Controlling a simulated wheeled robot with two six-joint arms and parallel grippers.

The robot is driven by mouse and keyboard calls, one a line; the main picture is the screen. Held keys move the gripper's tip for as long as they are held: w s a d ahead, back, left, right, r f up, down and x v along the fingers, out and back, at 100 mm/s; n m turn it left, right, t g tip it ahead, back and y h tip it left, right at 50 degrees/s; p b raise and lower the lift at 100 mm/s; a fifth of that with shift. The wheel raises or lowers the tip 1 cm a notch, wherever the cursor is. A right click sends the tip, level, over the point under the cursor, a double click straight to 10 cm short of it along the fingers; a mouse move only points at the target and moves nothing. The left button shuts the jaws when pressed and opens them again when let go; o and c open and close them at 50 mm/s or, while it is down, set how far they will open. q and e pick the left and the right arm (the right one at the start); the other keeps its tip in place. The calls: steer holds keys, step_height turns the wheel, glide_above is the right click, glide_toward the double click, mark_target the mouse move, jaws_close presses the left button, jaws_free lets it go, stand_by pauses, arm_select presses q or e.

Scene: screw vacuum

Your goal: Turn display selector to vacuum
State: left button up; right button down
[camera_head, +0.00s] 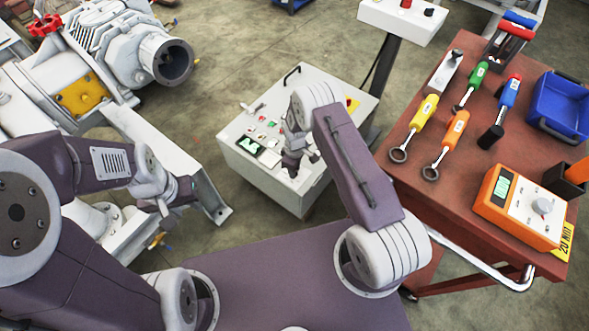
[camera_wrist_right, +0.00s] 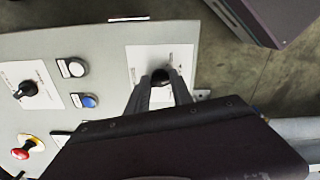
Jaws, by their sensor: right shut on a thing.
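The white control box (camera_head: 255,178) stands on the floor in the middle of the head view, with a small display (camera_head: 250,146) on its sloped top. In the right wrist view my right gripper (camera_wrist_right: 160,88) has its two fingers closed around a black knob (camera_wrist_right: 160,76). This knob sits on a white label plate (camera_wrist_right: 133,62) whose lettering is too small to read. The fingers partly hide the knob, so its setting cannot be read. In the head view my right gripper (camera_head: 291,168) is over the panel's front right part. My left gripper (camera_head: 170,206) hangs at left, away from the box.
The right wrist view also shows another black selector (camera_wrist_right: 28,90), a white button (camera_wrist_right: 74,68), a blue button (camera_wrist_right: 88,101) and a red emergency button (camera_wrist_right: 28,147). A red tool table (camera_head: 405,187) stands at right. Grey pump machinery (camera_head: 118,55) is at left.

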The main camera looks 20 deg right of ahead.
steer(key=n, duration=0.4)
steer(key=shift+n, duration=0.3)
steer(key=shift+w+n, duration=0.1)
steer(key=shift+n, duration=2.4)
steer(key=c, duration=1.1)
jaws_free()
step_height(320, 180, up, 9)
steer(key=shift+r+p, duration=0.1)
steer(key=shift+p, duration=1)
